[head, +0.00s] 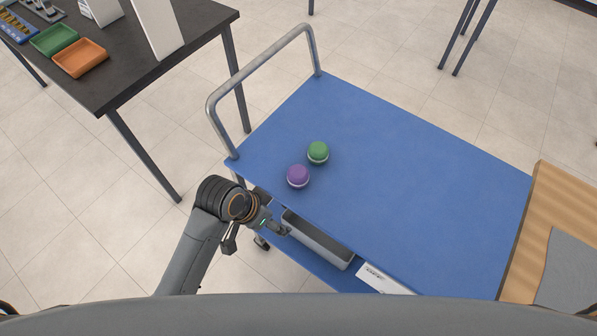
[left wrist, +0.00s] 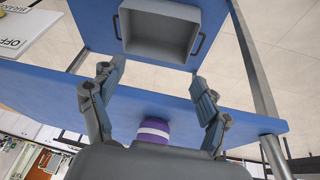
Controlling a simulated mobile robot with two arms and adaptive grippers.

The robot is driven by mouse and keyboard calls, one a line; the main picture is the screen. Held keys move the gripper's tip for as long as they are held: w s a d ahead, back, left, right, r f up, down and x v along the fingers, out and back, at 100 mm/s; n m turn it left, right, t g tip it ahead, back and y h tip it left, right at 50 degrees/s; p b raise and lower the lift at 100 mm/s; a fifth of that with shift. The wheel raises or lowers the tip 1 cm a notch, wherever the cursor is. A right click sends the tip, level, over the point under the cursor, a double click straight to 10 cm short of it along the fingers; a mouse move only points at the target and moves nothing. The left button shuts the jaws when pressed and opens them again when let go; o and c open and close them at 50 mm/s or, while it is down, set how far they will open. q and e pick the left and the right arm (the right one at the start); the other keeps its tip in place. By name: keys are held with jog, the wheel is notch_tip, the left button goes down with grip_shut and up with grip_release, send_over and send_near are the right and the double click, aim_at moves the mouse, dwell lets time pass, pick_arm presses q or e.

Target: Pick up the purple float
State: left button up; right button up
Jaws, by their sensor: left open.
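The purple float (head: 298,176), a ball with a pale band around its lower part, sits on the blue cart top (head: 420,190) near the edge closest to me. My left gripper (head: 273,212) is just off that edge, below and left of the purple float in the head view. In the left wrist view, my left gripper (left wrist: 157,76) has its two fingers spread wide with nothing between the tips. The purple float (left wrist: 153,131) shows there beyond the palm, its lower part hidden by the gripper body. My right gripper is not in view.
A green float (head: 318,152) sits close behind the purple one. A metal handle rail (head: 258,72) rises at the cart's left end. A grey bin (head: 318,240) and white sign are on the lower shelf. A dark table (head: 110,70) with trays stands left. The cart top's right side is clear.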

pick_arm(q)
notch_tip(320, 180, up, 6)
jog(key=d+m, duration=0.2)
notch_tip(320, 180, up, 11)
jog(key=m+g+y, duration=0.2)
jog(key=m+y, duration=0.2)
jog(key=m, duration=1)
send_over(298, 171)
notch_tip(298, 171, down, 8)
jog(key=shift+f+p, duration=0.1)
jog(key=shift+p, duration=0.45)
notch_tip(298, 171, down, 4)
jog(key=shift+p, duration=0.45)
jog(key=shift+f, duration=0.6)
jog(key=c, duration=1.2)
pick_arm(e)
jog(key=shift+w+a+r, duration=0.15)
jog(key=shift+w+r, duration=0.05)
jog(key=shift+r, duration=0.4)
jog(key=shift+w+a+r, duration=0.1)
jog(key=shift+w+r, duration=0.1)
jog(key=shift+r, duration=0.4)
